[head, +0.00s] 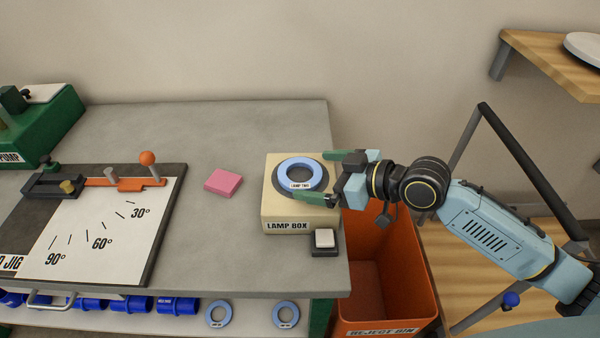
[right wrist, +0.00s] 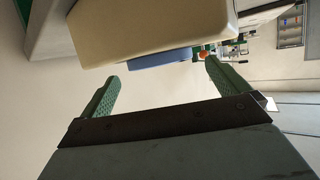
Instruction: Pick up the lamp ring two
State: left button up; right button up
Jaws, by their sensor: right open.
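The lamp ring two (head: 283,173) is a flat blue ring with a white label reading LAMP TWO. It lies on a dark round seat on top of the beige lamp box (head: 288,212). My right gripper (head: 324,176) is open at the right side of the box, its green fingers spread towards the ring from the right. In the right wrist view the open fingers (right wrist: 163,76) point at the box (right wrist: 150,30), and the blue ring edge (right wrist: 165,61) shows between them, just beyond the tips. Whether a finger touches the ring, I cannot tell. My left gripper is not in view.
A pink block (head: 223,182) and the angle jig (head: 100,235) are left of the box. A small switch with a white button (head: 325,238) stands in front. The orange reject bin (head: 392,270) is below right. Two blue rings (head: 219,314) (head: 286,314) lie on the lower shelf.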

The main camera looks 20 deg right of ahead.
jog(key=shift+x, duration=1.2)
jog(key=c, duration=1)
jog(key=shift+o, duration=0.2)
jog(key=shift+r, duration=0.1)
